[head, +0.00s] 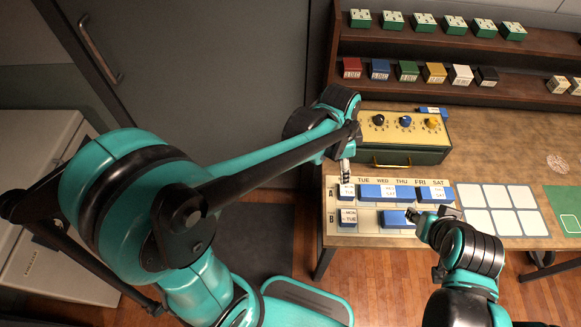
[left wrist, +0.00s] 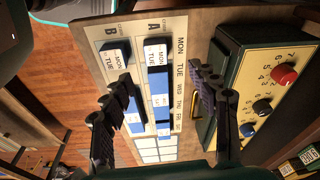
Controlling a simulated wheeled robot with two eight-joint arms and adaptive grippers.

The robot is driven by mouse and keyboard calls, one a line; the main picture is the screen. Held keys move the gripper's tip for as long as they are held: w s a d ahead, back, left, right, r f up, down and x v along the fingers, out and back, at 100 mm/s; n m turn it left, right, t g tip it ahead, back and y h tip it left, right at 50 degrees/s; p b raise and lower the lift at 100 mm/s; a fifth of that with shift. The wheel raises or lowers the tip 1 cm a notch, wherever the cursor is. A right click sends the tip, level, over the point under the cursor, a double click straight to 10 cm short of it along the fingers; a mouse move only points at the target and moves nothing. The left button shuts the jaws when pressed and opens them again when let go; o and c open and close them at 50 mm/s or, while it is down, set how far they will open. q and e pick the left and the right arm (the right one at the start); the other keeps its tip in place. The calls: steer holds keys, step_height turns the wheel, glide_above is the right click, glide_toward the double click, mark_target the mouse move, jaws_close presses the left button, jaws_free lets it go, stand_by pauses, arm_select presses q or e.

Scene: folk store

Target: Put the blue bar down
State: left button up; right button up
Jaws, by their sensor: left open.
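A pale board (head: 370,228) with day names on top and rows A and B lies on the table. Blue bars with white labels lie in row A, one at the left end (head: 347,194) and one at the right end (head: 440,195). Row B holds a MON–TUE bar (head: 348,218) and another blue bar (head: 395,218). My left gripper (head: 345,172) is at the upper left of the board; in the left wrist view (left wrist: 163,88) its fingers are open, apart on both sides of row A. My right gripper (head: 436,214) is by row B's right end; its jaws are unclear.
A green box with knobs (head: 400,140) stands just behind the board. A shelf (head: 480,58) with coloured boxes rises behind it. A grid of white cards (head: 500,205) and a green mat (head: 565,205) lie to the right.

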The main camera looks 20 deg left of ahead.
arm_select(q)
steer(key=s+a+r+n+t, duration=0.2)
steer(key=s+a+n+t, duration=0.1)
steer(key=s+a+n, duration=0.2)
steer(key=s+a+r+n+t+y, duration=0.1)
steer(key=s+a+r+n+t, duration=0.2)
steer(key=s+a+n, duration=0.3)
steer(key=a+n, duration=0.1)
steer(key=a, duration=0.2)
steer(key=shift+r+n+y, duration=0.3)
steer(key=shift+n, duration=0.1)
steer(key=shift+a, duration=0.1)
